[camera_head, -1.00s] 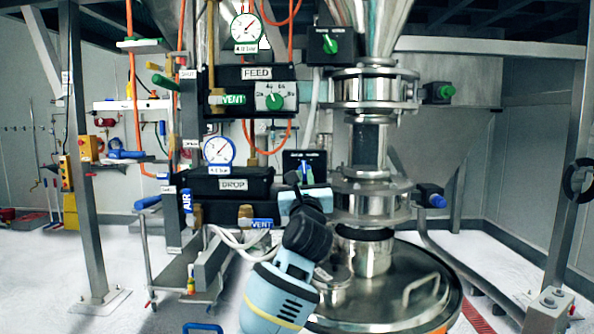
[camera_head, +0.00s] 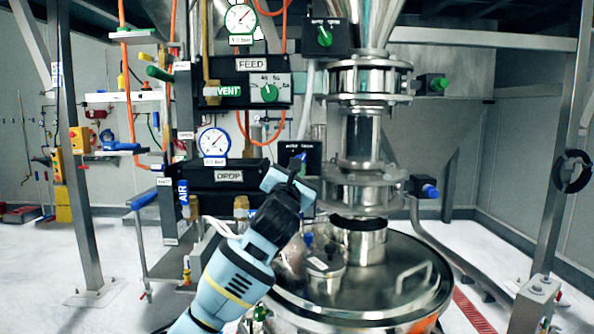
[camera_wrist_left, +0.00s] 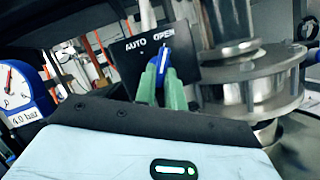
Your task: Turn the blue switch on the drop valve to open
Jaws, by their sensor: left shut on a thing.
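The drop valve's black switch panel (camera_head: 287,153) with its blue switch (camera_head: 303,156) is mid-picture in the head view, beside the steel pipe. In the left wrist view the panel (camera_wrist_left: 190,72) reads AUTO at left and OPEN at right. The blue switch (camera_wrist_left: 163,60) stands nearly upright there, tilted a little right, with its top at OPEN. My left gripper (camera_head: 297,166) reaches the panel from below left. Its green fingers (camera_wrist_left: 162,80) are shut on the switch and hide its lower part. My right gripper is not in view.
The DROP box (camera_head: 229,177) with its gauge (camera_head: 214,142) is left of the switch. The FEED panel (camera_head: 252,64) is above. The steel valve body (camera_head: 362,190) stands close on the right, over the round vessel lid (camera_head: 400,265).

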